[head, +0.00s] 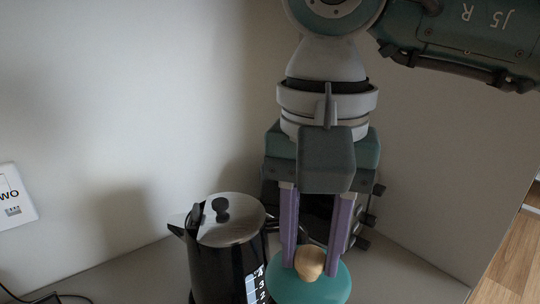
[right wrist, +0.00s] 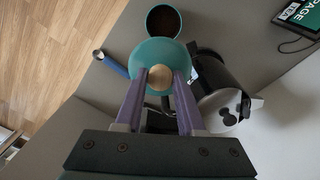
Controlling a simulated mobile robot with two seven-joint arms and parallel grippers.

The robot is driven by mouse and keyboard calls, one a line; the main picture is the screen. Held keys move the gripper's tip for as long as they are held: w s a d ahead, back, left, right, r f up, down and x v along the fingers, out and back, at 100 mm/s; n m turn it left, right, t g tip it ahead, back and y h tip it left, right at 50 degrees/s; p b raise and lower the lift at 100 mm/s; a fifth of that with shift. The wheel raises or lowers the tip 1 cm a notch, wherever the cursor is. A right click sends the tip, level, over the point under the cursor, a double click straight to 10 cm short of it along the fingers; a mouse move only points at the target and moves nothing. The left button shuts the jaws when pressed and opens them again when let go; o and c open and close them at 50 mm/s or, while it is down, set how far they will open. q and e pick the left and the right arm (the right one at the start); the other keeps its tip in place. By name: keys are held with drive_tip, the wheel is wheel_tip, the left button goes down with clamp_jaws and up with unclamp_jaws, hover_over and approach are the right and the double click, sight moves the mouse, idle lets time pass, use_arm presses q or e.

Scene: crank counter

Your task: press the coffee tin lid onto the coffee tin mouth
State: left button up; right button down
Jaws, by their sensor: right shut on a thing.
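The coffee tin lid (head: 320,289) is a teal disc with a round wooden knob (head: 310,262). My right gripper (head: 311,264) is shut on the knob, with one purple finger on each side. The lid also shows in the right wrist view (right wrist: 155,50). The coffee tin (right wrist: 163,20) is a teal round container with dark brown contents, seen just beyond the lid in the right wrist view. Its mouth is uncovered, and the lid hides part of its near side. I cannot tell the height gap between them. The tin is not visible in the head view. My left gripper is not in view.
A dark pot with a steel lid (head: 232,222) stands close left of the gripper. A blue-handled tool (right wrist: 116,66) lies beside the tin near the counter edge. A dark framed sign (right wrist: 300,15) lies far right in the wrist view. A wall stands behind.

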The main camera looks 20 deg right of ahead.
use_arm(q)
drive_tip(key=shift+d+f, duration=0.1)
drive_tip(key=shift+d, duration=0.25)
use_arm(e)
drive_tip(key=s+a+f+m, duration=0.3)
drive_tip(key=f+m, duration=0.2)
drive_tip(key=f, duration=0.4)
drive_tip(key=shift+s+f+m, duration=0.2)
drive_tip(key=shift+s+m, duration=0.05)
drive_tip(key=shift+m, duration=0.05)
use_arm(q)
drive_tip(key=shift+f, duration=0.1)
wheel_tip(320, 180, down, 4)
drive_tip(key=b, duration=0.4)
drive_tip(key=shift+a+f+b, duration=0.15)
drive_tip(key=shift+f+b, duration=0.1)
drive_tip(key=shift+b, duration=0.15)
use_arm(e)
wheel_tip(320, 180, down, 4)
drive_tip(key=shift+f, duration=0.15)
use_arm(q)
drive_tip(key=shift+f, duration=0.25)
drive_tip(key=shift+b, duration=0.3)
use_arm(e)
drive_tip(key=shift+f, duration=0.1)
